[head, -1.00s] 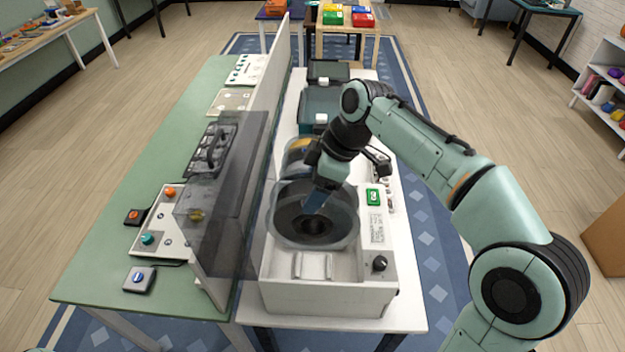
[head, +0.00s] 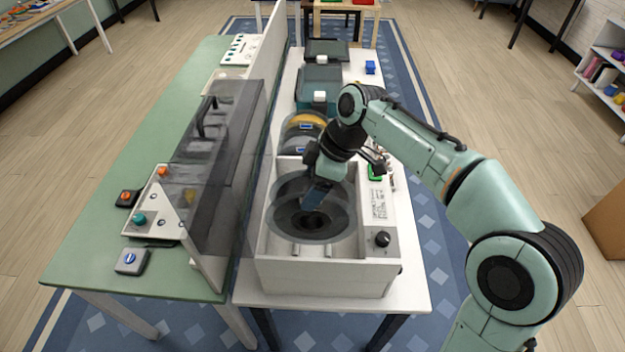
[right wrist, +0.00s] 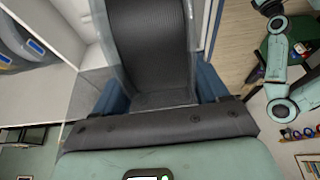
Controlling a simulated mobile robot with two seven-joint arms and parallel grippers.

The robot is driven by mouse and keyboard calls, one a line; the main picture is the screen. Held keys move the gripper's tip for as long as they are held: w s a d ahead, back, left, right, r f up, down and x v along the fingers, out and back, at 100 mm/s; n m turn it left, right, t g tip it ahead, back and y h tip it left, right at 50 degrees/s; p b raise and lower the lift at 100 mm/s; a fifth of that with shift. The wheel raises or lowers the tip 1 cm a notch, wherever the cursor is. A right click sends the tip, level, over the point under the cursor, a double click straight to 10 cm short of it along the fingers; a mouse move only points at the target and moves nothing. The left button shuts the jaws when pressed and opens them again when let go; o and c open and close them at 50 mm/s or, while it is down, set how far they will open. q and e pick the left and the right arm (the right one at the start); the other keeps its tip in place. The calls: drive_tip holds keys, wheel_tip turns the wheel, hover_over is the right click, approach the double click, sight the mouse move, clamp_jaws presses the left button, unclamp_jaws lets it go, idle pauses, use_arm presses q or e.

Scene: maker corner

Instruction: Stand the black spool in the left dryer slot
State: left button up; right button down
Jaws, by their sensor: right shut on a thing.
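The black spool (head: 285,217), with clear flanges and a dark winding, is in my right gripper (head: 316,196). In the head view it is over or partly inside the open pale dryer box (head: 320,278), and its round face shows. I cannot tell whether it touches the dryer floor. It hides most of the inside, so the left slot's outline is unclear. In the right wrist view the black winding (right wrist: 150,45) sits between my blue fingers, which are shut on the spool's near edge. My left gripper is not in view.
Other spools (head: 304,125) stand just behind the dryer, and teal boxes (head: 320,88) are farther back. A tall clear-and-white divider (head: 262,110) runs close along the dryer's left. The dryer's knob (head: 382,239) is at the front right. A green bench (head: 95,225) lies beyond the divider.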

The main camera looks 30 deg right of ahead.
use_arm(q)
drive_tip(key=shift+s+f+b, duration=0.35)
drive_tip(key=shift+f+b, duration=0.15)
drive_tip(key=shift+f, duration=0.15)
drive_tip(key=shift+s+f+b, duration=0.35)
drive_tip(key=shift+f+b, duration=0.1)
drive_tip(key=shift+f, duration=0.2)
use_arm(e)
drive_tip(key=shift+f, duration=1.65)
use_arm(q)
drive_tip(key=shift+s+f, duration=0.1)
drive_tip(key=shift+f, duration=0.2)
use_arm(e)
drive_tip(key=shift+f, duration=0.4)
unclamp_jaws()
drive_tip(key=shift+f, duration=0.15)
drive_tip(key=p+v, duration=0.2)
drive_tip(key=v, duration=1.1)
drive_tip(key=shift+s+a, duration=0.1)
drive_tip(key=shift+s+r, duration=0.1)
drive_tip(key=shift+r, duration=0.15)
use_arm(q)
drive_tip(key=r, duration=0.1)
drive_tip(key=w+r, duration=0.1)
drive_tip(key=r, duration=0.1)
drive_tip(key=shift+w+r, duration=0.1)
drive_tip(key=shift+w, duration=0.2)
